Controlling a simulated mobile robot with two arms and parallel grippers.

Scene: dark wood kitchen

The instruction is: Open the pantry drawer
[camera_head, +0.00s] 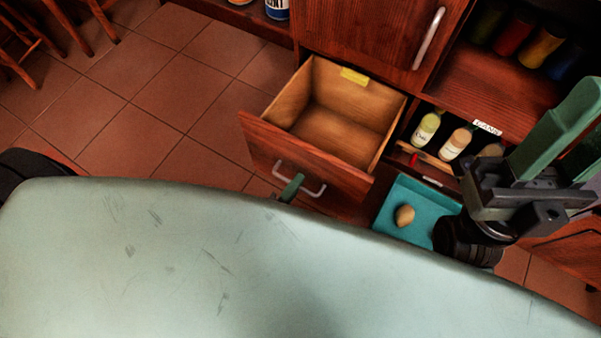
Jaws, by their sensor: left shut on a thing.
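The pantry drawer (308,172) is pulled well out from the dark wood cabinet, and its light wooden inside looks empty. A small yellow label (354,76) is on its back wall. The drawer's grey bar handle (316,191) is on the front panel. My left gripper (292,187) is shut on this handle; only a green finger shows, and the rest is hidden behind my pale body. My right gripper (558,125) is raised at the right, off the drawer, with green fingers pointing up; the gap between them is unclear.
A closed cabinet door (375,30) with a bar handle is above the drawer. Open shelves to the right hold bottles (427,128) and jars (541,46). A teal drawer or tray (395,190) holds a potato-like item (404,215). Wooden chair legs (68,27) stand upper left. The tiled floor (165,95) left of the drawer is clear.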

